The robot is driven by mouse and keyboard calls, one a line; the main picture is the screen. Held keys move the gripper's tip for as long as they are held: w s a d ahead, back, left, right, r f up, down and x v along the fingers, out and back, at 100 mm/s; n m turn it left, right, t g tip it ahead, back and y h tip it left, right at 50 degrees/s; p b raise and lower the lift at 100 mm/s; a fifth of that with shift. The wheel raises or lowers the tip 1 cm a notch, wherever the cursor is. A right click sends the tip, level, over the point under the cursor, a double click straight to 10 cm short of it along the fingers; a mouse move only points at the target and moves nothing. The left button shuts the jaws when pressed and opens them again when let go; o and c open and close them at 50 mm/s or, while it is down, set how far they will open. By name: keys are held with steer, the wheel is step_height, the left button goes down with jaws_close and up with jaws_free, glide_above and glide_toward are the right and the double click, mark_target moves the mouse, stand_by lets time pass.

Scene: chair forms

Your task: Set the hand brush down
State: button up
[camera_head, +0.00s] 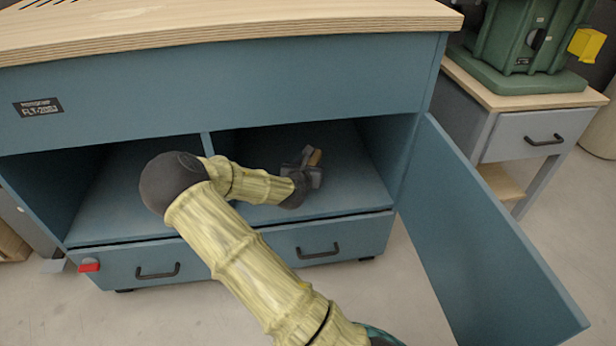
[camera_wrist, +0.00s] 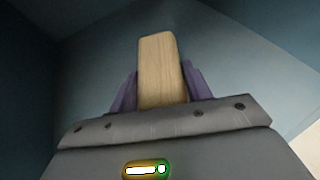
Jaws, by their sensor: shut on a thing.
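The hand brush shows as a light wooden block or handle (camera_wrist: 160,70) standing out between the purple fingers of my gripper (camera_wrist: 162,92) in the wrist view. In the head view a small tan piece of the brush (camera_head: 315,157) shows at my gripper (camera_head: 307,168). My gripper is shut on the brush inside the right compartment of the blue cabinet (camera_head: 330,205). The brush's bristles are not clearly visible. I cannot tell whether the brush touches the compartment floor.
A vertical divider (camera_head: 207,143) separates the two compartments. The open blue door (camera_head: 480,235) swings out at the right. Drawers with black handles (camera_head: 318,251) lie below. A green machine (camera_head: 520,45) stands on a side bench. The compartment floor around my gripper looks clear.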

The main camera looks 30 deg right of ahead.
step_height(320, 180, down, 4)
steer(key=b, duration=0.2)
steer(key=shift+d+b, duration=0.1)
steer(key=shift+b, duration=0.25)
steer(key=shift+r, duration=0.15)
steer(key=o, duration=1.1)
steer(key=shift+c, duration=0.2)
steer(key=p+v, duration=0.6)
steer(key=v, duration=0.5)
steer(key=shift+r, duration=0.2)
steer(key=shift+s+a, duration=0.35)
steer(key=shift+s, duration=0.05)
